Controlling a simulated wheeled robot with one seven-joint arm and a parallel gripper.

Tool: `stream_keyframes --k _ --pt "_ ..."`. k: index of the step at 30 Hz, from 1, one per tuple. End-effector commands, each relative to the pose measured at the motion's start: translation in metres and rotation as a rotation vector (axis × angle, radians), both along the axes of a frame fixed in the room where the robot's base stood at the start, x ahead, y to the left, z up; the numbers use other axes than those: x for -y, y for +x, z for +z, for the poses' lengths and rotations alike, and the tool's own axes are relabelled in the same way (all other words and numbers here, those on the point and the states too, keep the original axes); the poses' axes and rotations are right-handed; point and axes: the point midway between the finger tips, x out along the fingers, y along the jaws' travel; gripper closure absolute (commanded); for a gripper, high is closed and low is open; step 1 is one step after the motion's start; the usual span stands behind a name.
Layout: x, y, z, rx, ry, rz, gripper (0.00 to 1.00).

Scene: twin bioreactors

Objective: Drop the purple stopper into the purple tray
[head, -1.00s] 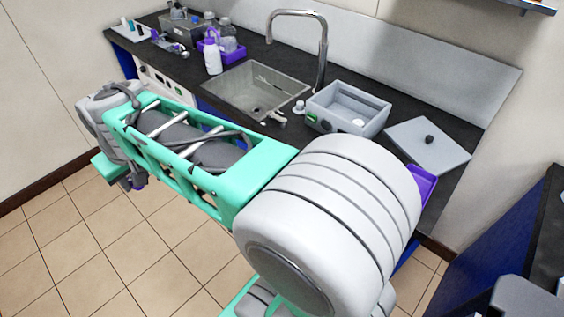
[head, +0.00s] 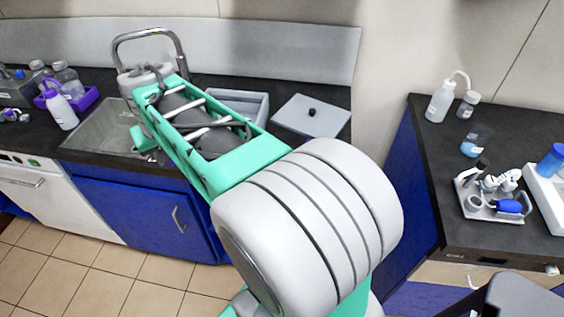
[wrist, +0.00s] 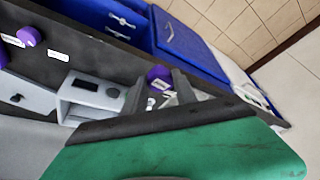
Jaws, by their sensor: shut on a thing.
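The purple stopper (wrist: 158,75) sits between the two dark fingers of my gripper (wrist: 159,79) in the wrist view, and the gripper is shut on it. It is held in front of a dark counter. In the head view my arm hides the gripper and stopper. A purple tray (head: 89,98) stands at the left of the counter in the head view, with bottles in and beside it. I cannot tell if this is the tray the task names.
Another counter (head: 440,150) with bottles stands at right. The wrist view shows a grey device (wrist: 92,98) and another purple item (wrist: 29,36).

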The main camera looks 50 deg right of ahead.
Motion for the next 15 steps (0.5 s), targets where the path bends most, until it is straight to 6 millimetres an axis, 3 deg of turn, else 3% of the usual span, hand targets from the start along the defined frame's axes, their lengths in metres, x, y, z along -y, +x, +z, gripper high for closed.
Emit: stream_keyframes --k 1,5,9,15 --pt "0.031 -0.007 -0.001 0.0 -0.001 -0.087 1.0" --pt "0.11 -0.038 0.0 -0.001 -0.001 -0.326 1.0" --pt "0.191 -0.091 0.0 -0.001 -0.001 -0.598 1.0" --pt "0.275 -0.184 0.001 0.002 -0.001 -0.949 1.0"
